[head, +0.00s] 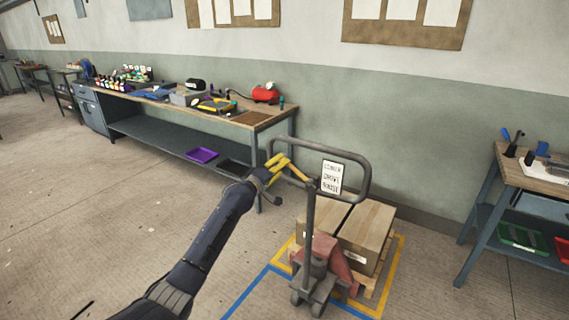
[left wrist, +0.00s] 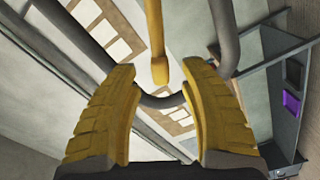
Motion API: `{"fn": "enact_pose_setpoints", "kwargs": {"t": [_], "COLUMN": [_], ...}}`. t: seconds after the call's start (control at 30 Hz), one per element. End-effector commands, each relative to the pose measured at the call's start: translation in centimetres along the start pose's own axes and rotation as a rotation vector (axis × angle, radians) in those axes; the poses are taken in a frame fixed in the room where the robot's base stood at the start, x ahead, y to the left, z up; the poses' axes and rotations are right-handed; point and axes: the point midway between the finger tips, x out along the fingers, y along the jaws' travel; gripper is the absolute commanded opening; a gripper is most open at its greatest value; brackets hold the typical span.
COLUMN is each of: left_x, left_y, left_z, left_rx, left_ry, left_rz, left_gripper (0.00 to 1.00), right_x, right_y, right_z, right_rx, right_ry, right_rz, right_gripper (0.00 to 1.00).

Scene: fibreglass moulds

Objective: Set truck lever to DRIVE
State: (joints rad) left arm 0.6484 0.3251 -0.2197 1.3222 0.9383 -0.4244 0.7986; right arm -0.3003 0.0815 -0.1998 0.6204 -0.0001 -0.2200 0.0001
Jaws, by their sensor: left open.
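The pallet truck (head: 309,230) stands with its dark loop handle (head: 368,180) upright. A white sign (head: 331,177) on the handle reads LOWER, DRIVE, RAISE from top to bottom. The yellow lever (head: 297,173) is beside the sign, inside the loop. In the left wrist view the lever (left wrist: 154,35) comes down from the top, its rounded tip between my fingertips. My left gripper (head: 279,164) is open at the loop's left side, with a gap on both sides of the lever. Which mark the lever points to is unclear. My right gripper is out of view.
Cardboard boxes (head: 367,232) sit on a pallet on the truck, inside a yellow floor outline. A long workbench (head: 235,117) with tools stands behind on the left. Another bench (head: 540,176) stands at the right. The floor at left is clear.

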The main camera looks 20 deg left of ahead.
Motion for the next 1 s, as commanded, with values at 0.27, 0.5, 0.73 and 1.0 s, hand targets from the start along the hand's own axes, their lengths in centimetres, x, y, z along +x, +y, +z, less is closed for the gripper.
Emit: {"fn": "enact_pose_setpoints", "kwargs": {"t": [0.27, 0.5, 0.73, 1.0], "left_x": [2.7, 3.5, 3.6, 3.6], "left_y": [0.0, 0.0, 0.0, 0.0], "left_z": [0.0, 0.0, 0.0, 0.0], "left_rx": [0.0, 0.001, 0.001, 0.001], "left_ry": [-0.001, 0.0, 0.0, 0.0], "left_rz": [0.0, -0.001, 0.0, 0.0], "left_gripper": [0.44, 0.44, 0.44, 0.3], "right_x": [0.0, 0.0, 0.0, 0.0], "right_y": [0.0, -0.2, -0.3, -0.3], "right_z": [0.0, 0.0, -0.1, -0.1], "right_rx": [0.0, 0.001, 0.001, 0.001], "right_ry": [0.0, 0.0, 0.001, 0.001], "right_rz": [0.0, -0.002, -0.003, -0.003], "right_gripper": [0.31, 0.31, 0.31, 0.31]}}
